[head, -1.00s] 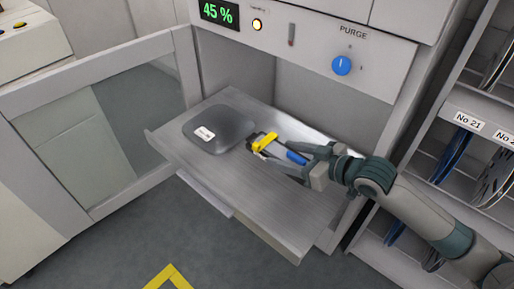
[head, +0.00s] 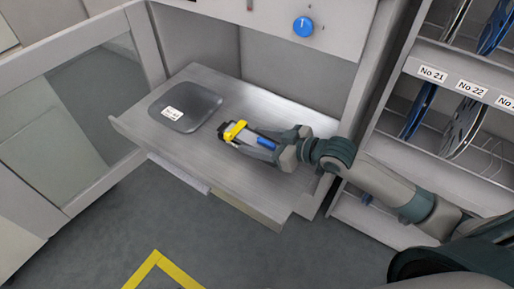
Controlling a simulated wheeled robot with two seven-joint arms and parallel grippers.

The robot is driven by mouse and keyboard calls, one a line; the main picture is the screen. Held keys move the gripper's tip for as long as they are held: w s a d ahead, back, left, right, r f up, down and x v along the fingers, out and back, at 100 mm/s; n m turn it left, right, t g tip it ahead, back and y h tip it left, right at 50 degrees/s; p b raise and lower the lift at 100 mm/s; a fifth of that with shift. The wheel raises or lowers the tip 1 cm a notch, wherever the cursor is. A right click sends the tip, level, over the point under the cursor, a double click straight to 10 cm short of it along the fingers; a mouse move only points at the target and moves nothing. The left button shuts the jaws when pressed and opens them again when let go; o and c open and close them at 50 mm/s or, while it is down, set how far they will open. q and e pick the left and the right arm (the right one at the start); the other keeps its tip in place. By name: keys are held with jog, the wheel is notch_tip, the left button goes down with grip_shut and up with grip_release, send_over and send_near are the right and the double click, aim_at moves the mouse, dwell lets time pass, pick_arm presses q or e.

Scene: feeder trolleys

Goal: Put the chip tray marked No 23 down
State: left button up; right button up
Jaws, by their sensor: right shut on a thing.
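My right gripper (head: 262,146) reaches in from the right, low over the metal shelf (head: 240,187). It is shut on a small narrow thing with a black end, a yellow band (head: 235,130) and a blue part. I see no No 23 mark on it, and my fingers hide part of it. I cannot tell whether it touches the shelf. A flat dark grey rounded thing (head: 197,98) lies on the shelf to the left, apart from the gripper. Its white label is too small to read. My left gripper is not in view.
The shelf juts from a cabinet with a blue knob (head: 303,27). An open door with a window (head: 68,130) stands left. A rack (head: 403,153) with reels and labels No 21 and No 22 stands right. Bare shelf lies behind and in front of the gripper.

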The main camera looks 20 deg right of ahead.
notch_tip(320, 180, down, 3)
jog(key=shift+f, duration=0.2)
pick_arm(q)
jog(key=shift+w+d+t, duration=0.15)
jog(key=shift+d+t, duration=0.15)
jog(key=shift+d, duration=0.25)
pick_arm(e)
jog(key=o, duration=1.1)
jog(key=shift+f, duration=0.15)
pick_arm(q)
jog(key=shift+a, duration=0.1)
pick_arm(e)
jog(key=shift+o, duration=0.2)
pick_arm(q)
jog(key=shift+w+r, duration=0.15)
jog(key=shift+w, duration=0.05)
